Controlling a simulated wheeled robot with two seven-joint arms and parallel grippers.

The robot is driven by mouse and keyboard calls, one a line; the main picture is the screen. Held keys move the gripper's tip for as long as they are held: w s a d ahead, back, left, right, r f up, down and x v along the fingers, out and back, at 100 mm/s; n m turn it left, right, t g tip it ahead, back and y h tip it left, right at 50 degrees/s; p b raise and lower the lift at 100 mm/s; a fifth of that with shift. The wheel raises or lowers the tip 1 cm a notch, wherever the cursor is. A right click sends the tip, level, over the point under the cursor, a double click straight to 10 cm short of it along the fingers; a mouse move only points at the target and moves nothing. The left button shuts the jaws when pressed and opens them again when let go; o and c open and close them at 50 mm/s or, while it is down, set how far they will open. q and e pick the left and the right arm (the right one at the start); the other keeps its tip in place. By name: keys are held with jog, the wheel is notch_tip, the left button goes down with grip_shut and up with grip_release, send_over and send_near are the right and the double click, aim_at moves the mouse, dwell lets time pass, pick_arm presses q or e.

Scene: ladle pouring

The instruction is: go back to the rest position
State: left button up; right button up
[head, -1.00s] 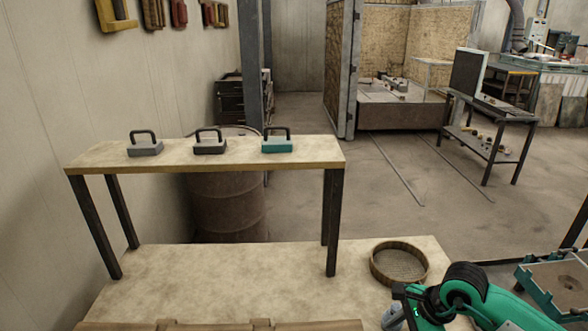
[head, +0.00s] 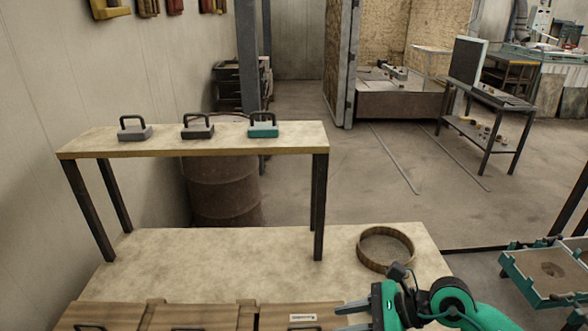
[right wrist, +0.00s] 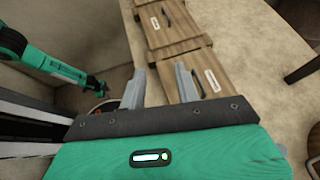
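My right gripper (head: 345,312) is at the lower right of the head view, over the front edge of the table. Its fingers point left, next to the right-hand wooden box. In the right wrist view its two grey fingers (right wrist: 160,85) stand apart with nothing held between them. A green arm, which seems to be my left one, crosses the upper left of that view. Its small dark end (right wrist: 97,87) is too small to read. No left gripper shows in the head view.
Wooden boxes with handled lids (head: 190,315) line the table's front edge. A round sieve (head: 386,232) lies on the table (head: 230,262) behind my right gripper. A raised shelf (head: 100,143) carries grey, dark and teal handled blocks. A green-edged tray (head: 520,262) stands at the right.

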notch_tip(320, 180, up, 12)
jog(key=w+a+m+t+y, duration=0.1)
jog(key=a+m+t+y, duration=0.1)
jog(key=m+t+y, duration=0.9)
jog(key=w+d+f+m+t+h, duration=0.2)
jog(key=d+m+t+h, duration=0.25)
jog(key=m+h, duration=0.55)
jog(key=w+d+f+m+t+h, duration=0.1)
jog(key=d+m+t+h, duration=0.2)
jog(key=d+m+h, duration=0.7)
notch_tip(320, 180, down, 10)
jog(key=s+m+g+h, duration=0.3)
jog(key=m+g+h, duration=0.15)
jog(key=m, duration=0.75)
jog(key=s+f+m+g+y, duration=0.2)
jog(key=s+f+m+g, duration=0.5)
jog(key=s+f+g, duration=0.85)
jog(key=s+f+t, duration=0.1)
jog(key=s+f, duration=0.2)
jog(key=f, duration=1.3)
jog(key=s+f, duration=0.2)
jog(key=f, duration=1.5)
jog(key=s+d+f, duration=0.3)
jog(key=s+f, duration=1.4)
jog(key=s, duration=0.1)
jog(key=shift+s+f+g, duration=0.2)
jog(key=shift+g, duration=0.25)
